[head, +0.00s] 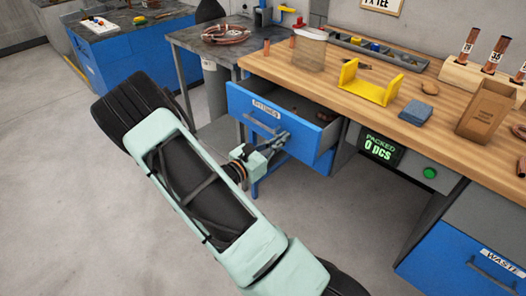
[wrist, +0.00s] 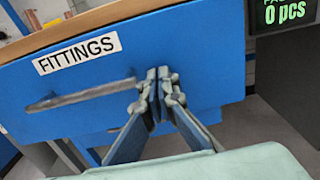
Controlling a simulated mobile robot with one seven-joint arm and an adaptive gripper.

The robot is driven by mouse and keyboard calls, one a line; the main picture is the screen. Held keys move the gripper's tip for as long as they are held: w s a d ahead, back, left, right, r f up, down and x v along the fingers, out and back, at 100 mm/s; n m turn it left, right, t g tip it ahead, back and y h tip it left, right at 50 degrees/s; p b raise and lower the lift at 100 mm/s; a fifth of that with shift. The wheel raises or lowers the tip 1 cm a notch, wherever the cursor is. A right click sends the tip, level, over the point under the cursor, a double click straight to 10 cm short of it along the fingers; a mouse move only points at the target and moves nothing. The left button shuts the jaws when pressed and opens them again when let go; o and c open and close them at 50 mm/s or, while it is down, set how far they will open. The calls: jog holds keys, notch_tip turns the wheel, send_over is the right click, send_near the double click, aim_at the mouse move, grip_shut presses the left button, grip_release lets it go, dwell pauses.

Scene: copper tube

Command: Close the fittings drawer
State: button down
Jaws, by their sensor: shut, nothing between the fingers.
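The fittings drawer (head: 270,122) is blue and stands pulled out from under the wooden workbench in the head view. A few small reddish pieces lie inside it. Its front (wrist: 200,50) fills much of the wrist view, with a FITTINGS label (wrist: 77,54) and a grey bar handle (wrist: 80,96). My gripper (head: 284,136) is in front of the drawer's front, right of the handle. In the wrist view my gripper (wrist: 157,75) has its fingers together and empty, at the drawer front just right of the handle's right end. I cannot tell whether the fingertips touch the front.
The wooden workbench top (head: 345,105) holds a yellow bracket (head: 370,85), a blue block (head: 416,113) and a cardboard box (head: 486,110). A display (head: 382,148) reads 0 pcs. A blue waste drawer (head: 465,265) is at lower right. The floor at left is clear.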

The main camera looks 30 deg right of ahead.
jog(key=x, duration=1.2)
jog(key=shift+f, duration=0.1)
jog(key=shift+w+d+b, duration=0.1)
jog(key=shift+d+b, duration=0.1)
jog(key=shift+b, duration=0.1)
jog(key=shift+a, duration=0.1)
